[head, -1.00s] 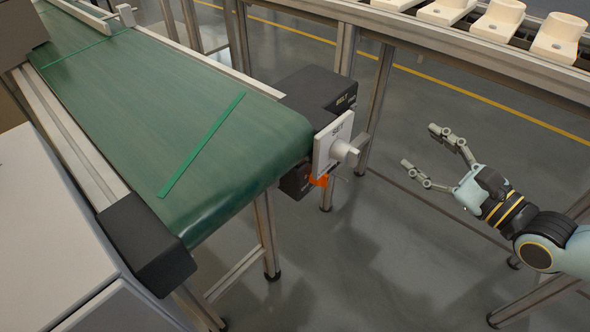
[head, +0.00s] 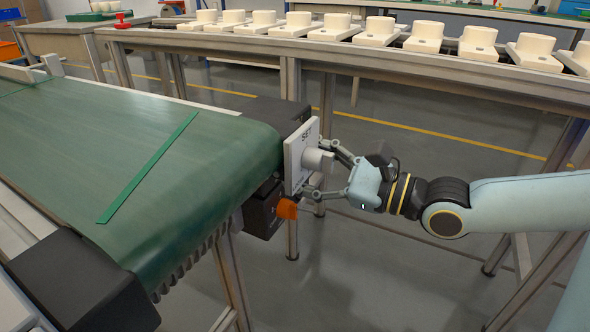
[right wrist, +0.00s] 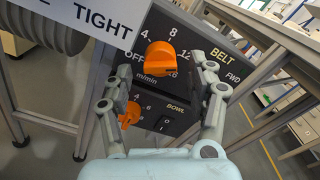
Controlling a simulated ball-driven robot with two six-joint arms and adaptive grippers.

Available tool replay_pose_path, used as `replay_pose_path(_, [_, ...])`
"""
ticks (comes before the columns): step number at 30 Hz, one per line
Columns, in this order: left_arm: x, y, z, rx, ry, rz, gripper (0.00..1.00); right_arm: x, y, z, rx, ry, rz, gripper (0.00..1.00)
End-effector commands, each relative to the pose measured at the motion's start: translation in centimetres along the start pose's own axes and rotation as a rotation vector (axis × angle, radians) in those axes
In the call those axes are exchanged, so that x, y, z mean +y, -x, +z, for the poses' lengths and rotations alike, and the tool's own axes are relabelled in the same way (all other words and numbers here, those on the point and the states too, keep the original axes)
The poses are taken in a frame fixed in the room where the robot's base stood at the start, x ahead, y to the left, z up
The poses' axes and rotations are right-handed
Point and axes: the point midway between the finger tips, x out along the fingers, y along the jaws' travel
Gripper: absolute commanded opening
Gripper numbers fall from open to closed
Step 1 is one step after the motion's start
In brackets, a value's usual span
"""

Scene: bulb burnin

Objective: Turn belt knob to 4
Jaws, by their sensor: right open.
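The orange belt knob (right wrist: 161,58) is on a black control panel (right wrist: 185,82) in the right wrist view, with a white scale marked OFF, 4, 8 and 12 around it. I cannot tell exactly where its pointer stands. My right gripper (right wrist: 155,82) is open, its fingers spread to either side below and around the knob, with no clear contact. In the head view the right gripper (head: 325,171) is at the conveyor's end, beside the white plate, which hides much of the panel. My left gripper is not in view.
A white plate (head: 292,168) with a grey knob (head: 317,160) stands close to my right fingers. A second orange knob, marked BOWL (right wrist: 128,112), is below, by the left finger. The green conveyor belt (head: 190,140) lies left; a rack of white parts (head: 330,50) runs behind.

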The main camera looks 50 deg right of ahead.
Motion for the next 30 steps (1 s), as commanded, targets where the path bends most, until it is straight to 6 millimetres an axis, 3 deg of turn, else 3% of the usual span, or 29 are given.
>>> replay_pose_path(6, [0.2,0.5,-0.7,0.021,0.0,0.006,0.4,0.0,-1.9,-0.1,0.0,0.0,-0.001,0.58])
replay_pose_path(14, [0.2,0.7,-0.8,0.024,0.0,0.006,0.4,0.0,-2.0,0.0,0.001,0.0,0.0,0.58])
replay_pose_path(27, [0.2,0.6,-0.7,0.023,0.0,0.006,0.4,0.0,-1.9,0.0,0.001,0.0,0.0,0.03])
replay_pose_path(30, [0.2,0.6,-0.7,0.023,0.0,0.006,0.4,0.0,-1.9,0.0,0.001,0.003,0.0,0.03])
